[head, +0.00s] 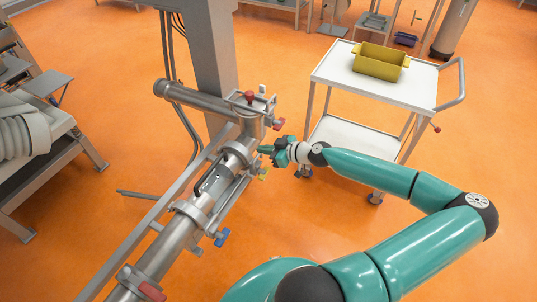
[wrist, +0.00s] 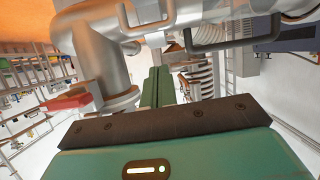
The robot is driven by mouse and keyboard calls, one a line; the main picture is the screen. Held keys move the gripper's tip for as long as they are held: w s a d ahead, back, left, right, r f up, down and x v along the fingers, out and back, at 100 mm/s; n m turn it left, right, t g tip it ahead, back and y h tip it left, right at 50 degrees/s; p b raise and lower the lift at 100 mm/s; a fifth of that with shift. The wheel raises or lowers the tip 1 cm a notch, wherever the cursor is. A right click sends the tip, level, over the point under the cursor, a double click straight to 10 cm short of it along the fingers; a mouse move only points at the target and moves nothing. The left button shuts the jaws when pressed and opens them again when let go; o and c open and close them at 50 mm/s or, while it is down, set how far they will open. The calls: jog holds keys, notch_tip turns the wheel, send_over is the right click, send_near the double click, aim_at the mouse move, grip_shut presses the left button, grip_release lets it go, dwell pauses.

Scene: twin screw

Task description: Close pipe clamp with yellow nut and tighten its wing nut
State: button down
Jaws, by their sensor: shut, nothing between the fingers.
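The yellow nut (head: 264,174) shows small in the head view, at the right side of the pipe assembly, just below my gripper. The clamp (head: 238,155) it seems to belong to is a grey band around the metal pipe; I cannot tell whether it is closed. My gripper (head: 264,150) is beside the pipe, to the right of this clamp. In the wrist view my green fingers (wrist: 156,88) are together with nothing between them, pointing at the grey pipework. I cannot make out the yellow nut in the wrist view.
A red wing nut (head: 279,124) sits above my gripper, and it seems to show in the wrist view (wrist: 66,104). A blue wing nut (head: 221,238) and another red one (head: 151,291) are lower along the pipe. A white cart (head: 330,72) with a yellow bin (head: 380,65) stands behind.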

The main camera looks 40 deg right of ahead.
jog(key=s+d+f, duration=0.3)
jog(key=s+f, duration=0.2)
jog(key=s, duration=0.2)
jog(key=shift+s+f, duration=0.15)
jog(key=shift+s, duration=0.05)
jog(key=shift+d, duration=0.1)
jog(key=s+a+f+n+g, duration=0.1)
jog(key=s+a+f+g, duration=0.15)
jog(key=a+g, duration=0.35)
jog(key=s+a+f+n+g, duration=0.1)
jog(key=s+a+g, duration=0.2)
jog(key=a+g, duration=0.25)
jog(key=w+a+r+m+g+h, duration=0.1)
jog(key=a+r+m+h, duration=0.2)
jog(key=r, duration=0.7)
jog(key=a+r+m+h, duration=0.15)
jog(key=r+h, duration=0.25)
jog(key=r, duration=0.6)
jog(key=s+a+r+m+t, duration=0.1)
jog(key=s+a+r+t, duration=0.1)
jog(key=a+r, duration=0.4)
jog(key=s+a+r+m+t+y, duration=0.1)
jog(key=s+a+r+t, duration=0.2)
jog(key=a+r, duration=0.4)
notch_tip(320, 180, up, 4)
jog(key=shift+s+a+r+y, duration=0.2)
jog(key=shift+s+y, duration=0.1)
